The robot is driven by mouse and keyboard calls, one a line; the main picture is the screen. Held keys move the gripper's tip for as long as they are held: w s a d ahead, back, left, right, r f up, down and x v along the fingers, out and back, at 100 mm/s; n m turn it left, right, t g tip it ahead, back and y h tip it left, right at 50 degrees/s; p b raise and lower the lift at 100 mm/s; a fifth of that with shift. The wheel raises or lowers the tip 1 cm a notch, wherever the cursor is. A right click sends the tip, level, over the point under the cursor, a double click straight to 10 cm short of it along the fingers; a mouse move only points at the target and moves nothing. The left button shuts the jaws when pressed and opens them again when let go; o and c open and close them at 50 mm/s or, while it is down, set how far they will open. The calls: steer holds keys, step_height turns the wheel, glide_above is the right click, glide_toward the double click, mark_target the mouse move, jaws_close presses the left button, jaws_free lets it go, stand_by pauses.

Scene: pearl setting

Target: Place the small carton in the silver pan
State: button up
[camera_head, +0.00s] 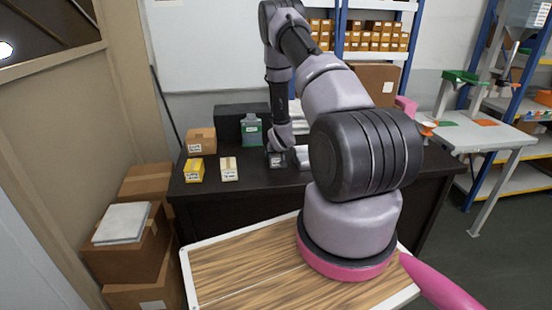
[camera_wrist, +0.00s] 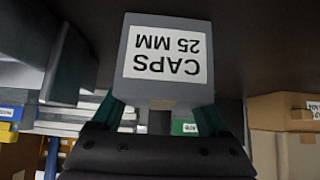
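A small grey carton (camera_wrist: 165,60) with a white label reading "CAPS 25 MM" fills the top middle of the wrist view, upside down there. My gripper (camera_wrist: 162,108) has its teal fingers against both sides of this carton and looks shut on it. In the head view my gripper (camera_head: 277,148) points down at the dark table, with the grey carton (camera_head: 276,160) at its tips, at or close above the tabletop. Light grey items (camera_head: 303,156) lie just right of the gripper, partly behind my arm. I cannot tell whether one is the silver pan.
On the dark table (camera_head: 240,200) stand a yellow box (camera_head: 194,171), a cream box (camera_head: 229,170), a brown box (camera_head: 201,142) and a green container (camera_head: 251,130). A black box (camera_head: 229,118) stands behind them. My arm hides the table's right part.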

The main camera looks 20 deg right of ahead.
steer(key=c, duration=0.3)
step_height(320, 180, up, 9)
steer(key=shift+r, duration=0.2)
steer(key=shift+a+r, duration=0.2)
steer(key=shift+r, duration=0.3)
steer(key=s+a+r+n, duration=0.1)
steer(key=s+a+r, duration=0.2)
steer(key=a+r, duration=0.1)
steer(key=s+a+r+n+y, duration=0.1)
steer(key=s+a+r, duration=0.2)
steer(key=a, duration=0.3)
steer(key=s+a+r+n+y, duration=0.1)
steer(key=s+a+r, duration=0.3)
steer(key=shift+a+r, duration=0.35)
steer(key=shift+a, duration=0.05)
